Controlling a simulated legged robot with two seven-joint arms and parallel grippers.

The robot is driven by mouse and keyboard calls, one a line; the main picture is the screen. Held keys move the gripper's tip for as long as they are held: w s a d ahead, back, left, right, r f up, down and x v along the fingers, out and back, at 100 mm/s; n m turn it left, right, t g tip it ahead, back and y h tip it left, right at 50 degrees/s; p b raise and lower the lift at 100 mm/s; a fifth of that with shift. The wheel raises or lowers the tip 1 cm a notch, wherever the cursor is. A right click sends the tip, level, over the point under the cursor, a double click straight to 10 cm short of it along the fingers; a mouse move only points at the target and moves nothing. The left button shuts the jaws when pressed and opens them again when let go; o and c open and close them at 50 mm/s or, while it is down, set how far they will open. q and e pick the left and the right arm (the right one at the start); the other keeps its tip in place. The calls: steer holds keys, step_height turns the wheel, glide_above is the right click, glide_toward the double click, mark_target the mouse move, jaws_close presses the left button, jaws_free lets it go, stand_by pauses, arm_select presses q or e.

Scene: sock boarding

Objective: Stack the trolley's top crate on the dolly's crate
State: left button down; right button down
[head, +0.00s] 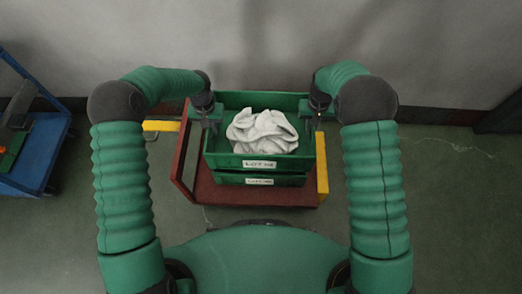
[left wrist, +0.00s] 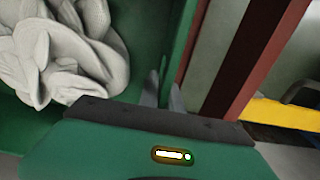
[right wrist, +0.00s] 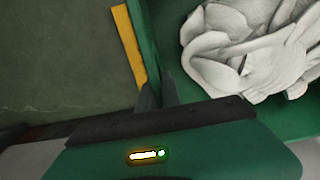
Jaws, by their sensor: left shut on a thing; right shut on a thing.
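The green top crate (head: 225,161) holds a heap of white socks (head: 262,131) and has a white label on its front wall. My left gripper (head: 211,120) is shut on its left wall, and my right gripper (head: 316,118) is shut on its right wall. The wrist views show the fingers pinching the wall, left (left wrist: 162,92) and right (right wrist: 158,92). A second green crate (head: 288,181) is directly below, its labelled front showing; its inside is hidden. I cannot tell whether the crates touch. The lower crate stands on a low red dolly (head: 255,196).
A blue trolley (head: 35,150) carrying a green thing stands at the far left. A grey wall is close behind. The floor to the right is clear.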

arm_select(q)
steer(key=shift+s+a+r, duration=0.1)
steer(key=shift+r, duration=0.05)
arm_select(e)
steer(key=shift+w+r, duration=0.1)
steer(key=shift+r, duration=0.2)
steer(key=shift+f, duration=0.15)
